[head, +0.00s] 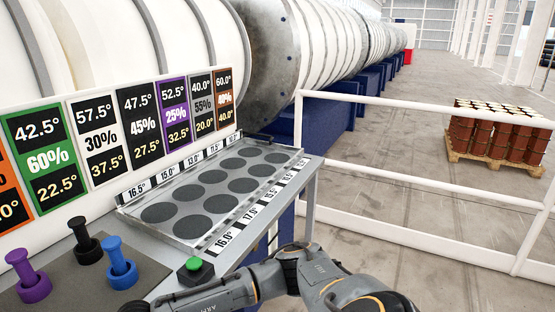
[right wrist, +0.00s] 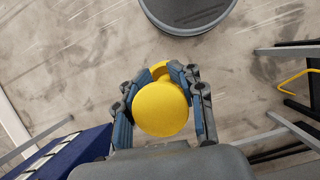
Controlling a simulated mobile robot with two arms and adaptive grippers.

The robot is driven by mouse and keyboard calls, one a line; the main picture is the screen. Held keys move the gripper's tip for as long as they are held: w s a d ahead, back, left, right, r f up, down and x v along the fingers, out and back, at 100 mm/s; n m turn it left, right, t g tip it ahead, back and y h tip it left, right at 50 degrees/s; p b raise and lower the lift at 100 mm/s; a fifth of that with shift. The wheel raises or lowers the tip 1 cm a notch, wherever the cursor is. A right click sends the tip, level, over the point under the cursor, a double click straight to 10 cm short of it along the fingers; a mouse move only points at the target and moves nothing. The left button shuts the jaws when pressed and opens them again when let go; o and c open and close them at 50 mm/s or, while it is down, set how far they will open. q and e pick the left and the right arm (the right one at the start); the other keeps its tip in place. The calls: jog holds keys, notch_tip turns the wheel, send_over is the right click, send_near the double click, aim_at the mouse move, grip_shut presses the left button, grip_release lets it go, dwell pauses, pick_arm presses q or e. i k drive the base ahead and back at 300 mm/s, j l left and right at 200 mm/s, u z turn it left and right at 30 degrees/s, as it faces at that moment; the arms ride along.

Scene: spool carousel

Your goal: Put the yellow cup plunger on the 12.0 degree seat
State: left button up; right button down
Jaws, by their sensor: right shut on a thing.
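The yellow cup plunger (right wrist: 160,108) is in the right wrist view, its round yellow face toward the camera. My right gripper (right wrist: 162,85) is shut on it, a finger on each side. In the head view my right arm crosses the bottom edge; its gripper and the plunger do not show clearly there. The seat tray (head: 127,207) lies on the bench with two rows of dark round seats, all empty. Number labels run along both long edges; 16.5°, 15.0° and 16.0°, 17.0° are readable. The farther labels are too small to read surely, so I cannot pick out 12.0°. My left gripper is not in view.
Purple (head: 30,277), black (head: 87,246) and blue (head: 120,265) plungers stand on a dark mat at the left. A green button (head: 194,264) is near the bench's front edge. A panel of setting cards (head: 102,140) stands behind. White railings (head: 420,181) are at right.

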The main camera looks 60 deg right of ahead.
aim_at(278, 158)
jog(key=l, duration=1.95)
jog(key=k+z, duration=0.05)
